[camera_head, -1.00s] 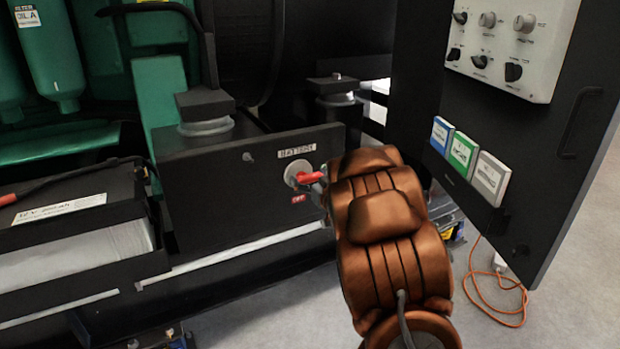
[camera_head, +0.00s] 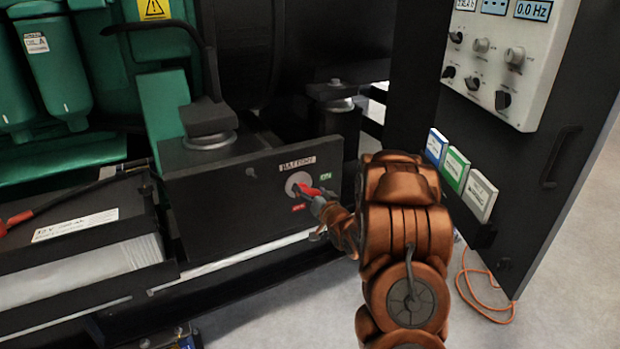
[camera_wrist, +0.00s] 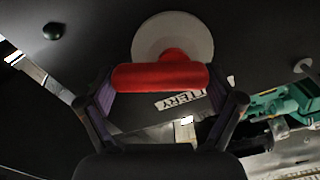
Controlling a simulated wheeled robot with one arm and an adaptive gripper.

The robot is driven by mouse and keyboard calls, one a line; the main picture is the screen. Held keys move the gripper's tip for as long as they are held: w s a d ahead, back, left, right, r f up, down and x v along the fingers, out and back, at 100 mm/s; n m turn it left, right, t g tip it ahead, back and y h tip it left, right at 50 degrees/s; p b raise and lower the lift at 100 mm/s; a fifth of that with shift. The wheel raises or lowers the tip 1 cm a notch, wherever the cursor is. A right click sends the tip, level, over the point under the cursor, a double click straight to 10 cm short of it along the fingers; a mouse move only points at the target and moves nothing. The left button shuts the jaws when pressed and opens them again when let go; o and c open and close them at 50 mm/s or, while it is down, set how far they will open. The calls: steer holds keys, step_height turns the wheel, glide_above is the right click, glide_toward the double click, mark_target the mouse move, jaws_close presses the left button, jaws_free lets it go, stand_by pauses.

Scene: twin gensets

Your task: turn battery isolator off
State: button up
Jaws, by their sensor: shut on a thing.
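The battery isolator is a red handle (camera_head: 306,188) on a pale round disc (camera_head: 297,182), on the front of a black box (camera_head: 225,195). A "BATTERY" label (camera_head: 297,163) is above it, a small green label (camera_head: 326,176) to its right and a small red label (camera_head: 298,208) below. The handle slopes towards the lower right in the head view. My gripper (camera_head: 317,199) reaches it from the right. In the wrist view my gripper (camera_wrist: 160,88) has one finger at each end of the red handle (camera_wrist: 160,77) and is shut on it.
A black panel door (camera_head: 510,165) with a grey control panel (camera_head: 510,55) stands open to the right of my arm. A battery (camera_head: 85,230) is at the left. An orange cable (camera_head: 487,305) lies on the floor.

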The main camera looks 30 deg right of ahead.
steer(key=m+p, duration=0.3)
steer(key=p, duration=0.1)
steer(key=shift+m, duration=0.4)
steer(key=m+p, duration=0.2)
steer(key=shift+a+f+m, duration=0.1)
steer(key=shift+f+m, duration=0.15)
steer(key=shift+m, duration=0.05)
steer(key=m, duration=0.1)
steer(key=m+p, duration=0.1)
steer(key=m, duration=0.1)
steer(key=shift+a+f, duration=0.15)
steer(key=shift+f, duration=0.1)
steer(key=shift+a+f+m+p, duration=0.1)
steer(key=shift+m+p, duration=0.05)
steer(key=shift+m, duration=0.7)
steer(key=shift+a+f+m+p, duration=0.1)
steer(key=shift+m+p, duration=0.05)
steer(key=shift+m, duration=0.7)
steer(key=o, duration=0.8)
steer(key=shift+s+a, duration=0.15)
steer(key=shift+s, duration=1.85)
steer(key=shift+s+a, duration=0.2)
steer(key=shift+s, duration=1.75)
steer(key=shift+s+a, duration=0.15)
steer(key=shift+s, duration=1.85)
